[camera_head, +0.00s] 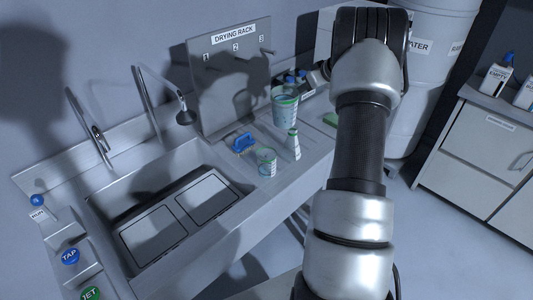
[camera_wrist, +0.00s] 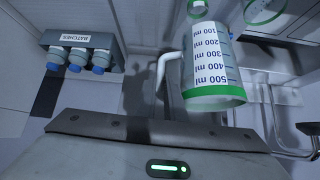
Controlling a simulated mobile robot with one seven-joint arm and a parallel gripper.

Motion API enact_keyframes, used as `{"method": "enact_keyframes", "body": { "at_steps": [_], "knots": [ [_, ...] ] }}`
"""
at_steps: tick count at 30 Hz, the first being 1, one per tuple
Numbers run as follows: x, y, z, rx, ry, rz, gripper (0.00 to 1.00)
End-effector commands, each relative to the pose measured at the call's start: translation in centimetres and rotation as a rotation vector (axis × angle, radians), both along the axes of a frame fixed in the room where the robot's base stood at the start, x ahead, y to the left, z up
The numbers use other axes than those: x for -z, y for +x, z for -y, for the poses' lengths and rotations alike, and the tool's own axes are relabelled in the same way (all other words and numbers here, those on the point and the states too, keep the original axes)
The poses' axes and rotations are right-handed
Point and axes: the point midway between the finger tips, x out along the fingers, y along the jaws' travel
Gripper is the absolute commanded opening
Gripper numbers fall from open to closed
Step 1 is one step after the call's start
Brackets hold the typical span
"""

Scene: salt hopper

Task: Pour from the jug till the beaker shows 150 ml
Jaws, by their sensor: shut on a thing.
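The jug (camera_head: 285,111) is a pale vessel with a green rim, upright or nearly so, over the right part of the counter. In the wrist view the jug (camera_wrist: 212,65) shows blue marks from 100 to 500 ml and a white handle. My gripper (camera_head: 317,78) is at its handle side and is shut on the jug; the finger contact is hard to see. The beaker (camera_head: 266,162) is a small clear vessel with a green rim, standing on the counter nearer the sink, apart from the jug. I cannot read its level.
A white-green conical bottle (camera_head: 293,146) stands between beaker and jug. A blue brush (camera_head: 243,142) lies behind the beaker. The sink (camera_head: 170,220) is at left, the drying rack (camera_head: 232,80) behind. A batches box (camera_wrist: 82,48) holds blue-capped bottles.

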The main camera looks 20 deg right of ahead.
Motion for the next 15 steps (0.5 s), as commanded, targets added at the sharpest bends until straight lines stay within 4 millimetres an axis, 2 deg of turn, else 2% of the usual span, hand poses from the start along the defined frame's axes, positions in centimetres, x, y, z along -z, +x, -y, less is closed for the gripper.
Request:
{"method": "enact_keyframes", "body": {
  "at_steps": [15],
  "knots": [
    [-2.2, -1.4, -2.0, 0.005, -0.204, 0.136, 0.0]
  ]
}}
